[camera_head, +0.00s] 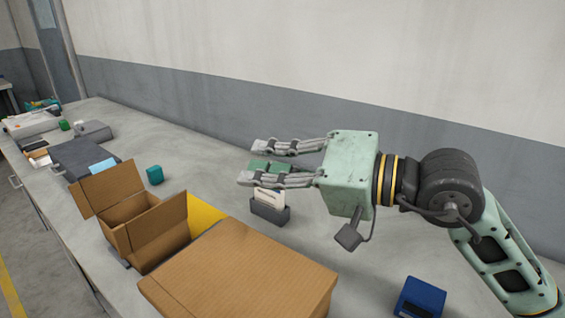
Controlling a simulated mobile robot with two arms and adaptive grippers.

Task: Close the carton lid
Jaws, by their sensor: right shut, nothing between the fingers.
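A brown cardboard carton (150,239) stands open on the grey bench at the lower left. One flap (107,187) is raised at its back left, and another flap (158,220) stands up on its right side. Part of its inside shows. My right gripper (255,162) is shut with nothing in it. It hangs above the bench, to the right of the carton and apart from it, with its fingers pointing left. My left gripper is not in view.
A large brown box (240,272) with a flat top stands close at the carton's right. A yellow surface (205,216) shows between them. A grey holder (270,211) with white cards sits below my right gripper. A blue box (420,297) is at the lower right. A teal block (155,175) stands behind the carton.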

